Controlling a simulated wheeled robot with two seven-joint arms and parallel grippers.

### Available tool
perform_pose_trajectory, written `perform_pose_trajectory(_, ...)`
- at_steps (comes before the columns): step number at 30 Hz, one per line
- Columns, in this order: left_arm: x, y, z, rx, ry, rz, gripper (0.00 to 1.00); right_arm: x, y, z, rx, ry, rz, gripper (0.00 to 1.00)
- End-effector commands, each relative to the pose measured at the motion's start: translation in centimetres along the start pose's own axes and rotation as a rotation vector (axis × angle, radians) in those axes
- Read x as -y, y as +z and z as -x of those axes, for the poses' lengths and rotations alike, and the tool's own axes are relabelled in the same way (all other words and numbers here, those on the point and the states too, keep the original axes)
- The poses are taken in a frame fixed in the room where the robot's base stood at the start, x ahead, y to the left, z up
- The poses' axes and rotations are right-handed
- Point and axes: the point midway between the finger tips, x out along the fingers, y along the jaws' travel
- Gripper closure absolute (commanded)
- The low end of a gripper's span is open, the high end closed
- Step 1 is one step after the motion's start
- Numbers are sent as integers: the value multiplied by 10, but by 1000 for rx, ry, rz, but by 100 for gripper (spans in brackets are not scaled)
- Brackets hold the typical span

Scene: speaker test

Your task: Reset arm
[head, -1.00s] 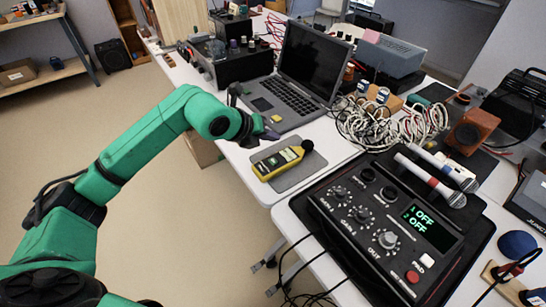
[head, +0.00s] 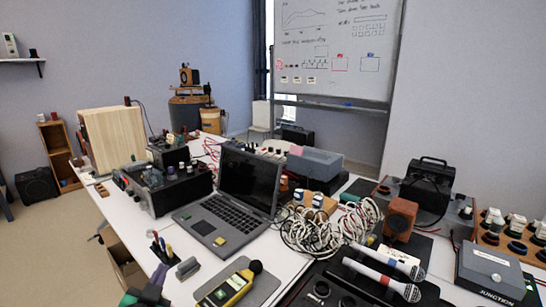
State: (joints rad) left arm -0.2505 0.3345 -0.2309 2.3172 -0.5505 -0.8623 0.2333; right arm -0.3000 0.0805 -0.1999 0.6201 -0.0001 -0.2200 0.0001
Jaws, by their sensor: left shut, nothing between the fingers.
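The task names no object, only my arm. My left gripper (head: 158,275) shows at the bottom left of the head view. Its green wrist and purplish fingers just enter the picture, and the rest of the arm is below the frame. It is shut and empty, beside the table's left edge near a small grey piece (head: 187,268) and a group of hand tools (head: 161,248). My right gripper is not in view.
A yellow meter (head: 228,289) on a grey mat lies right of the gripper. An open laptop (head: 222,216), tangled white cables (head: 325,232) and two microphones (head: 384,279) crowd the table. Open floor (head: 62,240) lies left.

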Motion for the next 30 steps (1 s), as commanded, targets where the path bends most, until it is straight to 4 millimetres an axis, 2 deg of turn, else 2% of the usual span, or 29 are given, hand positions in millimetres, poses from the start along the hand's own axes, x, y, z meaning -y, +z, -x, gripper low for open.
perform_pose_trajectory(1, -9, 36, 6, 131, 41, 46, 100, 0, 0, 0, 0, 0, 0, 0)
perform_pose_trajectory(3, -25, 81, 19, 300, 107, 95, 100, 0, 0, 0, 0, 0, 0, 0)
perform_pose_trajectory(6, -48, 129, 44, 496, 204, 141, 100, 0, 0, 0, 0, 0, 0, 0)
perform_pose_trajectory(9, -69, 165, 73, 657, 300, 174, 100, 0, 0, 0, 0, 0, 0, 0)
perform_pose_trajectory(15, -108, 212, 140, 926, 512, 218, 100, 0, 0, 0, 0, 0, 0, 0)
perform_pose_trajectory(17, -118, 226, 132, 943, 520, 211, 100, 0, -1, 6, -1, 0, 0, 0)
perform_pose_trajectory(23, -155, 284, 111, 974, 529, 199, 100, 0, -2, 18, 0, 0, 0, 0)
perform_pose_trajectory(26, -175, 320, 108, 993, 536, 192, 100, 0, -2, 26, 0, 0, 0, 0)
perform_pose_trajectory(29, -196, 365, 114, 1018, 545, 183, 100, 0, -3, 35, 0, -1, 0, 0)
perform_pose_trajectory(30, -204, 386, 121, 1031, 549, 178, 100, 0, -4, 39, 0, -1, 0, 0)
